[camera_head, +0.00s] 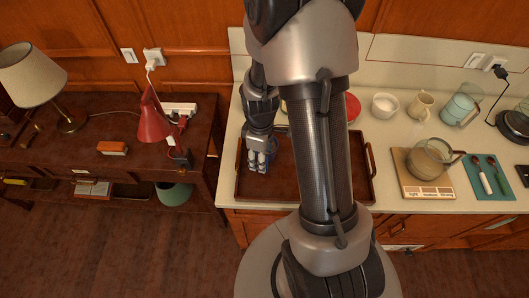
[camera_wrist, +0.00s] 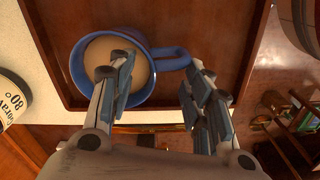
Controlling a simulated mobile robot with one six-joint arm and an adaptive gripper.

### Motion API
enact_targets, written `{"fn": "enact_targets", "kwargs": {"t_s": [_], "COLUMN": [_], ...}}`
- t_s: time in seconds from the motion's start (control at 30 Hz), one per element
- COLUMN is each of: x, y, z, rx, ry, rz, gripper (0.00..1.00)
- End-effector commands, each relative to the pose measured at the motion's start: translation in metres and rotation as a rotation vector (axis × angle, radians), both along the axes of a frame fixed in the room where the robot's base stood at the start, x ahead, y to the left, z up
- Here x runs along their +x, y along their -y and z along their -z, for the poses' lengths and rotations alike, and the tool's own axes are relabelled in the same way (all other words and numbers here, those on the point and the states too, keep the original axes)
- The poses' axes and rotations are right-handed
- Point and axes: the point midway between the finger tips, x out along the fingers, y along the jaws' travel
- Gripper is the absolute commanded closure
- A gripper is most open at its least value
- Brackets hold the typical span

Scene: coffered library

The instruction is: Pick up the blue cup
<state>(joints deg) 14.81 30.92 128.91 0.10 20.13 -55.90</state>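The blue cup (camera_wrist: 75,68) holds a pale brown drink and stands at the upper left of the wrist view. Its handle (camera_wrist: 172,58) points right. My gripper (camera_wrist: 160,68) is open, with the left finger overlapping the cup's right side and the right finger by the handle's outer end. The handle lies across the gap between them; whether either finger touches it I cannot tell. In the head view my gripper (camera_head: 258,160) points down over the left part of the brown tray (camera_head: 280,195). The cup cannot be made out clearly there behind my gripper and arm.
The tray has raised rims and a handle (camera_head: 371,160) on its right. A white bowl (camera_head: 385,106), a cream mug (camera_head: 421,107) and a glass pot (camera_head: 428,163) on a wooden board stand to the right. A red lamp (camera_head: 153,122) stands on the left desk.

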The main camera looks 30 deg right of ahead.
Motion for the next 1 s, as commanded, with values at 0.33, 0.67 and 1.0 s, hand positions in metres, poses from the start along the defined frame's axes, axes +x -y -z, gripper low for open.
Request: {"fn": "enact_targets", "kwargs": {"t_s": [0.33,0.67,1.0], "x": [-0.0003,-0.0006,-0.0005], "y": [-0.0001,-0.0002,-0.0001], "z": [0.0002,0.0003,-0.0001], "rx": [0.0,0.0,0.0], "ry": [-0.001,-0.001,-0.001], "rz": [0.0,0.0,0.0], "gripper": [0.87,1.0,1.0]}}
